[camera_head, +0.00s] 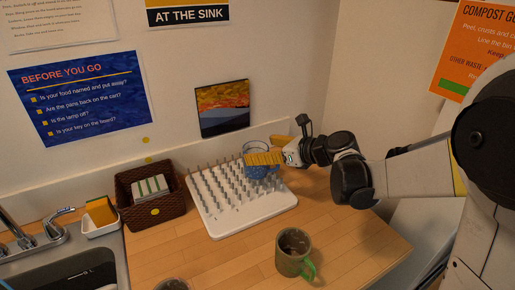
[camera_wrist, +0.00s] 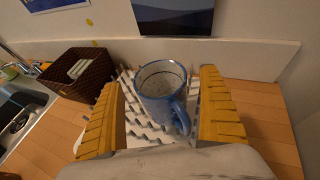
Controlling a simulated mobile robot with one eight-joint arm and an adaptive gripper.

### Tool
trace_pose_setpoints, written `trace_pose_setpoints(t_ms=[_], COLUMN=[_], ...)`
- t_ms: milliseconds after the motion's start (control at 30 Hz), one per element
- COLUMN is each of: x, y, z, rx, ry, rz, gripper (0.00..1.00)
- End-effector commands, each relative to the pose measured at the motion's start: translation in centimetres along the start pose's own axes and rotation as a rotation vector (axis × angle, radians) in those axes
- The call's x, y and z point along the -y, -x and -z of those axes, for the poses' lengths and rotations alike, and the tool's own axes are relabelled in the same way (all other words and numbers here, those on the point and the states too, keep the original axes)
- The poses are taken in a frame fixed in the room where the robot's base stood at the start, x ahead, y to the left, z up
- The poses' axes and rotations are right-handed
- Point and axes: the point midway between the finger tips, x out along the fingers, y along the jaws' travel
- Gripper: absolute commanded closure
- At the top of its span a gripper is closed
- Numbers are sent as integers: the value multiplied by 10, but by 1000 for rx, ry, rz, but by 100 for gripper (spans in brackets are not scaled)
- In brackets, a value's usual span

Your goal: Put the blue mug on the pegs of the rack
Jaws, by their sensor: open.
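The blue mug (camera_head: 262,172) stands roughly upright at the back right part of the white peg rack (camera_head: 250,220), among its pegs. In the wrist view the mug (camera_wrist: 155,80) shows its open, pale inside, with its handle toward the lower right. My gripper (camera_head: 264,158) is open around the mug, one yellow finger on each side. In the wrist view a gap shows between the mug and the fingers of my gripper (camera_wrist: 160,88). One finger hides part of the mug in the head view. The mug's base is hidden, so its exact seat on the pegs cannot be told.
A green mug (camera_head: 293,252) stands on the wooden counter (camera_head: 345,240) in front of the rack. A brown basket (camera_head: 140,211) holding a striped cloth is left of the rack. A sponge holder (camera_head: 101,224) and sink (camera_head: 70,270) lie farther left. The wall is close behind.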

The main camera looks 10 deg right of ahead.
Motion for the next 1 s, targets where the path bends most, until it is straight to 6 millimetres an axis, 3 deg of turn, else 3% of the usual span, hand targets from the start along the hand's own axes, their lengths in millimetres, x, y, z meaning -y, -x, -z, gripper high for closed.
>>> trace_pose_setpoints(t_ms=[300, 533, 633, 767, 1000], x=[1, -1, -9, -36, -94], y=[74, 100, 105, 117, 171], z=[-3, -1, 1, 10, 49], rx=[1, -3, -36, -155, -474], ry=[-2, 7, 89, 393, 1282], rz=[5, 2, 2, -7, -162], gripper=[10, 10, 10, 10, 10])
